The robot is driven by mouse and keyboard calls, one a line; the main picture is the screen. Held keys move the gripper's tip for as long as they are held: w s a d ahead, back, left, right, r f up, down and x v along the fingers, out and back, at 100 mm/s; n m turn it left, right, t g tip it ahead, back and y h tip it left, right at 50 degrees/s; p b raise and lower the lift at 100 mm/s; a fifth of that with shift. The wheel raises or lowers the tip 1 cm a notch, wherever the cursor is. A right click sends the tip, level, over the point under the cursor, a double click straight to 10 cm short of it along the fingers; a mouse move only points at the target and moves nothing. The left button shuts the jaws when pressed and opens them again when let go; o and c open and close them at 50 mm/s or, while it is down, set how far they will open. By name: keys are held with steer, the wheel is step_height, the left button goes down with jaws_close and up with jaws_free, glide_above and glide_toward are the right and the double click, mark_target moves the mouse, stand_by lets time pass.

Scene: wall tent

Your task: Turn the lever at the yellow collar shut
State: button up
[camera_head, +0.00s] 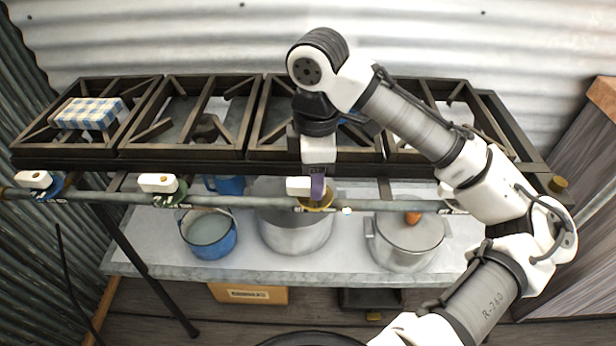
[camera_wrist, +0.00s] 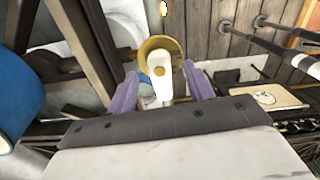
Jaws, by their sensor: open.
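The yellow collar (camera_head: 316,199) sits on the long horizontal pipe (camera_head: 240,200) in front of the burner frame. Its white lever (camera_head: 299,186) shows just left of my purple finger and lies roughly along the pipe. My gripper (camera_head: 318,186) reaches down to it from above. In the wrist view, the purple fingers of my gripper (camera_wrist: 160,73) are open, one on each side of the white lever (camera_wrist: 162,84), with the yellow collar (camera_wrist: 154,46) just beyond. I cannot tell whether either finger touches the lever. My wrist and finger partly hide the collar in the head view.
Similar white levers sit at a green collar (camera_head: 176,190) and a blue collar (camera_head: 55,187) further left. A blue pot (camera_head: 209,240), a large pot (camera_head: 295,236) and a lidded pot (camera_head: 404,245) stand on the shelf below.

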steer(key=shift+r+p, duration=2.5)
steer(key=shift+r, duration=0.2)
steer(key=shift+f, duration=0.1)
step_height(320, 180, up, 14)
